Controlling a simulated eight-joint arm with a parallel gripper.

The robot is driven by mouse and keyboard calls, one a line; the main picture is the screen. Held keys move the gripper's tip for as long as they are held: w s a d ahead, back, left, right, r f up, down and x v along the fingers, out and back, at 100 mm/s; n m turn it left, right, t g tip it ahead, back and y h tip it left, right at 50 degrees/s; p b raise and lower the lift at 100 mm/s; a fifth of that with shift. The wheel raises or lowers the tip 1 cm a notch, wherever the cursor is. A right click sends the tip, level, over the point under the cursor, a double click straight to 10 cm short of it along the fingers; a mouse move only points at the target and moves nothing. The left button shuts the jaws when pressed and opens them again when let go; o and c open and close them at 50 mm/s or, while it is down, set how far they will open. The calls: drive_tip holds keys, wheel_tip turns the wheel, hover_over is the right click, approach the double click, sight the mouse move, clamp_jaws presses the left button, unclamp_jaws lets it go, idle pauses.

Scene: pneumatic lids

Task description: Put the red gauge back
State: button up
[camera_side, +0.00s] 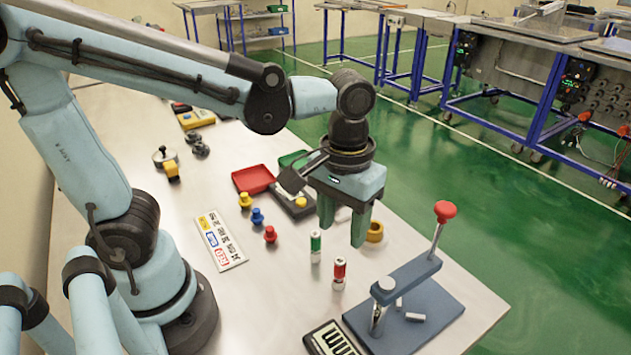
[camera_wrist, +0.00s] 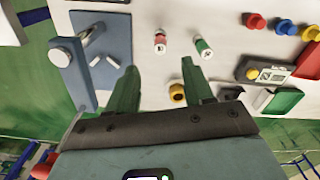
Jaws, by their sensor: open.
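A red and white cylinder, likely the red gauge (camera_side: 339,272), stands upright on the table near the lever fixture. It also shows in the wrist view (camera_wrist: 160,42). A green and white cylinder (camera_side: 315,245) stands beside it; in the wrist view it is to the right (camera_wrist: 203,47). My gripper (camera_side: 343,230) is open and empty above the table, apart from both cylinders. In the wrist view its fingers (camera_wrist: 160,68) point toward the cylinders. I cannot tell which spot the red gauge belongs to.
A blue-grey lever fixture (camera_side: 440,295) with a red knob (camera_side: 445,211) stands at the right. A yellow ring (camera_side: 375,232) is behind the gripper. Red, blue and yellow knobs, a label card (camera_side: 220,242) and red (camera_side: 253,179) and green lids lie left and behind.

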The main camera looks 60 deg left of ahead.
drive_tip(key=shift+r, duration=0.45)
drive_tip(key=shift+a, duration=0.4)
drive_tip(key=w+a+m+t, duration=0.1)
drive_tip(key=a+m+t, duration=0.2)
drive_tip(key=a+t, duration=0.4)
drive_tip(key=shift+w+a+r, duration=0.15)
drive_tip(key=shift+w+a, duration=0.15)
drive_tip(key=shift+a, duration=0.35)
